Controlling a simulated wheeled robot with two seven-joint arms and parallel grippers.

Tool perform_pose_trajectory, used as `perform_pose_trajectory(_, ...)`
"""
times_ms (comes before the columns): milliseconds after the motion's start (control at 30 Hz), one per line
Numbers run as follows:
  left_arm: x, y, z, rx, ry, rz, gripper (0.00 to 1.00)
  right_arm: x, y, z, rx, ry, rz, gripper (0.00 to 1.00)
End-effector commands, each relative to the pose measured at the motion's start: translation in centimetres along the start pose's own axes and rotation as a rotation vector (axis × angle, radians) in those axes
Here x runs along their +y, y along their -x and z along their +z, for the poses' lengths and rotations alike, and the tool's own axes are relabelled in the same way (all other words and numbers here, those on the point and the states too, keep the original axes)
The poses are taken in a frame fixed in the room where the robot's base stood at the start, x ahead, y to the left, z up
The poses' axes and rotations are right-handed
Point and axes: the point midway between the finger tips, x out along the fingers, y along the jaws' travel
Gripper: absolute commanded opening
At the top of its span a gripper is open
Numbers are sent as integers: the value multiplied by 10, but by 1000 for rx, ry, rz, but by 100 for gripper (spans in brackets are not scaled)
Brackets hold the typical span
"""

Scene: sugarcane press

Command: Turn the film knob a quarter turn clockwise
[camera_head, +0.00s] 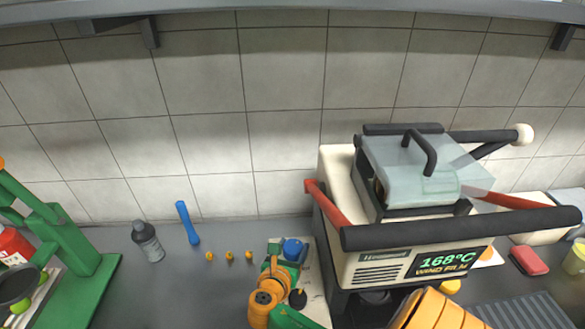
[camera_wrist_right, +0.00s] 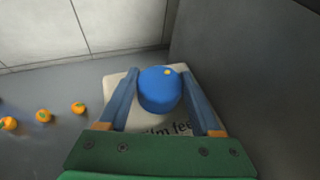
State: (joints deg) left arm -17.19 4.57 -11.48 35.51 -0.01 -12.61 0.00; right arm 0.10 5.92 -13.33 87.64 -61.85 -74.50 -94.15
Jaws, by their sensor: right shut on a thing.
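In the head view the knob (camera_head: 293,248) shows at the lower middle, left of the sealing machine. My right gripper (camera_wrist_right: 158,84) has its two blue-grey fingers on either side of the knob and is shut on it. In the head view the green and orange right gripper (camera_head: 283,256) reaches the knob from below. My left gripper is not seen.
The cream sealing machine (camera_head: 400,270) with a "168°C WIND FILM" display stands close right of the knob. A grey bottle (camera_head: 147,240), a blue stick (camera_head: 187,223) and several small orange pieces (camera_head: 229,256) are to the left. A green press (camera_head: 75,245) stands at far left.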

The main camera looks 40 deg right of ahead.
Motion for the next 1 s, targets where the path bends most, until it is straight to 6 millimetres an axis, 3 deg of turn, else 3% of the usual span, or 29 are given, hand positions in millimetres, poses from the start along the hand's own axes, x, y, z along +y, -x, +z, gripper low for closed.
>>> perform_pose_trajectory(367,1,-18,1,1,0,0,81,2,-2,-4,11,-137,-329,10)
perform_pose_trajectory(1000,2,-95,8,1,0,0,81,1,-4,-7,23,-316,-763,10)
